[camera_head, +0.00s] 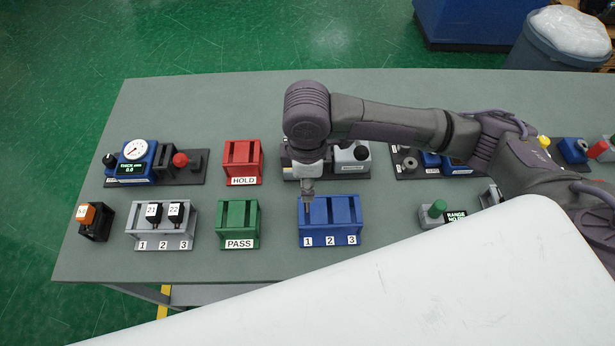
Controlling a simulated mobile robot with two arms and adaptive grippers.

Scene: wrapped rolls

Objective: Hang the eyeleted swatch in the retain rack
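A blue rack (344,228) numbered 1, 2, 3 stands at the front middle of the table. No word on either rack reads "retain". I cannot make out an eyeleted swatch. My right gripper (308,197) points down at the blue rack's left end, over slot 1. Its fingers look narrow, and whether they are shut or hold something is too small to tell. My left gripper is out of view.
A green PASS rack (239,224) and red HOLD rack (242,162) stand left of the blue rack. A gauge device (137,160) is at the back left, an orange-topped black block (89,219) at the left edge. A white surface covers the lower right.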

